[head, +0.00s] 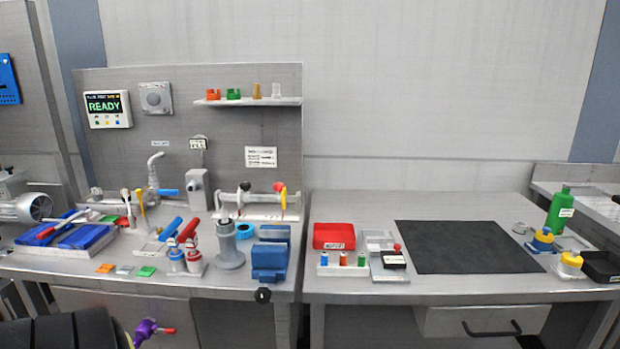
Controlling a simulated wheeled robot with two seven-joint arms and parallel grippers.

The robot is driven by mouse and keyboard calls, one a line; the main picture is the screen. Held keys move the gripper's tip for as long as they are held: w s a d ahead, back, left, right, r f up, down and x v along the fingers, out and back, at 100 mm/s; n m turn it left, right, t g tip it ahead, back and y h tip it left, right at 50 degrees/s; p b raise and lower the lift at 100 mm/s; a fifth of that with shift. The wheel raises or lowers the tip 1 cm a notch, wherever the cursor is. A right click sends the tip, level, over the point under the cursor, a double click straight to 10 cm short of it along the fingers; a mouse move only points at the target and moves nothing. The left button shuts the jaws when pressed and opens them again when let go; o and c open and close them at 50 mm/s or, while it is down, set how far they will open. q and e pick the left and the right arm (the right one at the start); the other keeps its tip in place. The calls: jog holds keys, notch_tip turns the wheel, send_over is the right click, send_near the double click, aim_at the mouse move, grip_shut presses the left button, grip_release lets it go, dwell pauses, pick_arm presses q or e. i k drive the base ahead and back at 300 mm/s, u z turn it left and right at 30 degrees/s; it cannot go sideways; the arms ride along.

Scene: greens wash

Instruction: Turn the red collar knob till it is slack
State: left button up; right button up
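I cannot tell for certain which part is the red collar knob. A small red round knob (279,187) sits at the right end of the horizontal rod fixture on the left bench. Another red ball knob (397,247) tops a small upright post on the right bench. A purple fitting with a red end (150,330) shows low in front of the left bench. All are small, and no collar detail can be made out.
The left bench is crowded: a blue vise (269,261), a grey post (228,247), red- and blue-handled tools and a blue tray (66,238). A black mat (465,247) lies bare on the right bench. A display (107,108) reads READY.

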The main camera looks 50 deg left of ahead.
aim_at(278, 187)
jog(key=i, duration=1.15)
jog(key=u, duration=2.45)
